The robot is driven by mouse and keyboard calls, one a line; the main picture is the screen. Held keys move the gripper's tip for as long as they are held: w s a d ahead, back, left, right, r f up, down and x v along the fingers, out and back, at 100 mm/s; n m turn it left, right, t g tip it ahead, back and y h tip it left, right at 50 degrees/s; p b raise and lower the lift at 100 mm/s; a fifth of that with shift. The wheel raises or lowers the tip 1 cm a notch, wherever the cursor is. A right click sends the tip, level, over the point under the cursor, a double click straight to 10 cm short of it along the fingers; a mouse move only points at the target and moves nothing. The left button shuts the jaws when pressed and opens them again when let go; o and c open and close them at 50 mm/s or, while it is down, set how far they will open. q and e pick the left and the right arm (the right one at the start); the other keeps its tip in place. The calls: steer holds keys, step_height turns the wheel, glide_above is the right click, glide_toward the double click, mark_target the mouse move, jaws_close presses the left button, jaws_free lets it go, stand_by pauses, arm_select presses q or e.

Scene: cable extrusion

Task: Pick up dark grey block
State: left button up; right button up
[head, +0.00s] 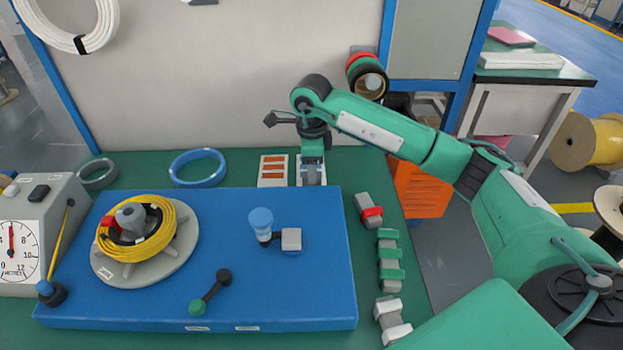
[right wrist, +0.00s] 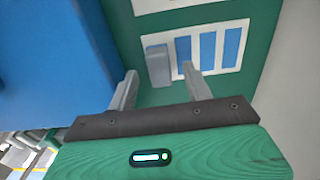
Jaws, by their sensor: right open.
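I see a gap on both sides of the block, and nothing is held. In the head view my right gripper (head: 312,174) points down over this card at the back of the green table, hiding most of it and the block. My left gripper is out of view.
A second card with orange strips (head: 273,170) lies just left. The blue raised board (head: 300,215) stands in front, with a yellow cable coil (head: 137,238) on it. A blue ring (head: 198,168) lies further left. The wall panel (head: 230,80) rises close behind.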

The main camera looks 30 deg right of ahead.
steer(key=shift+f, duration=1.35)
jaws_close()
steer(key=shift+r, duration=0.1)
